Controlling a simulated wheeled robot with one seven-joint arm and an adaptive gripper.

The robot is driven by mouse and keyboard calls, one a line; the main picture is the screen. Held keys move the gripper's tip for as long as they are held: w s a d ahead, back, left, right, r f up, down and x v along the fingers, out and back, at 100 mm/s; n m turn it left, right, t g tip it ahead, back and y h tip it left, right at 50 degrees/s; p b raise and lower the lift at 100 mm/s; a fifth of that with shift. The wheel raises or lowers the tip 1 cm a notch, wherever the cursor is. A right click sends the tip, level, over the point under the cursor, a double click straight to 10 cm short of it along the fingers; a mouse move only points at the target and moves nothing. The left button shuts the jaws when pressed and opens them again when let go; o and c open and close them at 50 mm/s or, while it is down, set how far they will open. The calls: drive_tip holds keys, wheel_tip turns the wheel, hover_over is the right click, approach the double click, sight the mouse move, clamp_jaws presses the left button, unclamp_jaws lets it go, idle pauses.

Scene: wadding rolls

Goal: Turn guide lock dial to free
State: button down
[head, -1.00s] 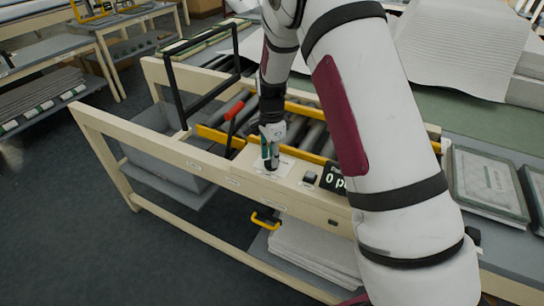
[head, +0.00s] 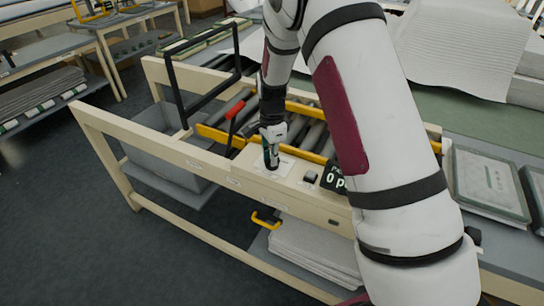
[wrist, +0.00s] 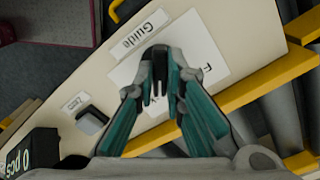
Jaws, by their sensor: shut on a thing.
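The guide lock dial is a small dark knob on a white label plate (wrist: 208,40) on the cream front rail (head: 240,171). In the wrist view the dark dial (wrist: 175,80) shows between my fingertips, by a "Guide" label (wrist: 137,35). A letter "F" shows on the plate; the other lettering is hidden by my fingers. My gripper (wrist: 163,88) points down with its teal-and-grey fingers closed on the dial. In the head view my gripper (head: 271,160) stands over the plate, and the dial is mostly covered by the fingers.
A small black button (wrist: 92,120) and a counter display (head: 333,178) reading 0 stand to the dial's right in the head view. A red-handled lever (head: 235,110) and yellow guide bars (head: 213,134) with rollers lie behind and left. A yellow handle (head: 265,219) is below.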

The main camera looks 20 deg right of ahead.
drive_tip(key=n+b, duration=0.1)
drive_tip(key=n, duration=0.3)
drive_tip(key=n+b, duration=0.1)
drive_tip(key=n, duration=0.6)
drive_tip(key=shift+n, duration=0.3)
drive_tip(key=shift+n+b, duration=0.5)
drive_tip(key=shift+n, duration=1.3)
drive_tip(key=c, duration=1.7)
unclamp_jaws()
drive_tip(key=shift+o, duration=0.2)
drive_tip(key=shift+r, duration=0.1)
